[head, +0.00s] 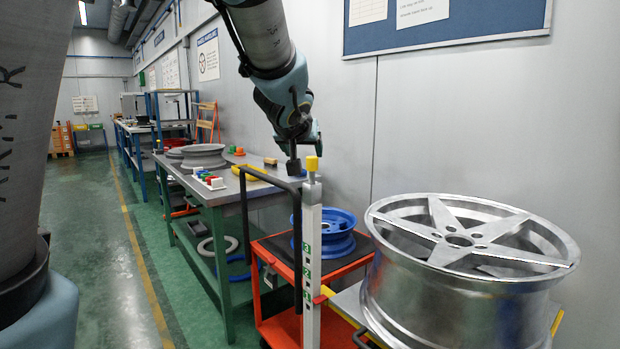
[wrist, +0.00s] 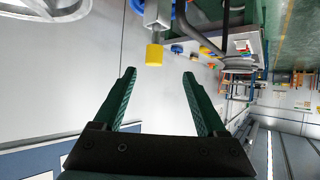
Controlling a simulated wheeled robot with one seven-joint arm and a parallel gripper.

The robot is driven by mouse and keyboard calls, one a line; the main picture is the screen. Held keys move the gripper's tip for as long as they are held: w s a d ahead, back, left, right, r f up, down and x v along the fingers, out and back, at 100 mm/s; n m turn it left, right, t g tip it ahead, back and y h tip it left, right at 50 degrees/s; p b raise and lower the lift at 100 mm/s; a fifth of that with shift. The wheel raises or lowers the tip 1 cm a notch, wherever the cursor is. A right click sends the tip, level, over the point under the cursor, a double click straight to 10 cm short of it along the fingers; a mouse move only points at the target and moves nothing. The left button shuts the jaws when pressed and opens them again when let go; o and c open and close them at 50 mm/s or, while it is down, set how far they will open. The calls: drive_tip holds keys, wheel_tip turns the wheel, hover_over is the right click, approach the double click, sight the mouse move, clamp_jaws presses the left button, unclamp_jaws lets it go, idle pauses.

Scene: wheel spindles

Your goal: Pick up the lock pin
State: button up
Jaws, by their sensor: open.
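A yellow-capped piece, which looks like the lock pin (head: 312,163), stands upright on top of a grey numbered post (head: 312,230) in the head view. In the wrist view the yellow cap of the lock pin (wrist: 154,55) shows just beyond and between my fingertips. My gripper (wrist: 159,75) is open and empty, with its two green fingers spread apart. In the head view my gripper (head: 300,148) is close above and beside the cap; I cannot tell whether it touches. The pin's lower part is hidden in the post.
A large silver wheel (head: 460,235) stands close on the right. A blue rim (head: 325,235) sits on an orange cart (head: 268,292) behind the post. A black bar handle (head: 245,215) is left of the post. A workbench (head: 215,192) with small parts is farther left.

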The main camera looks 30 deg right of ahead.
sight(311, 160)
drive_tip(key=b+x, duration=0.1)
drive_tip(key=b, duration=0.2)
drive_tip(key=b+x, duration=0.2)
drive_tip(key=b, duration=0.1)
drive_tip(key=shift+s+d+r+b, duration=0.15)
drive_tip(key=shift+d+b, duration=0.1)
drive_tip(key=shift+b, duration=0.15)
drive_tip(key=shift+w+d, duration=0.15)
drive_tip(key=shift+w, duration=0.1)
drive_tip(key=shift+x, duration=1)
drive_tip(key=shift+d, duration=0.1)
drive_tip(key=shift+p+x, duration=0.45)
drive_tip(key=shift+x, duration=2.1)
drive_tip(key=shift+s+d, duration=0.15)
clamp_jaws()
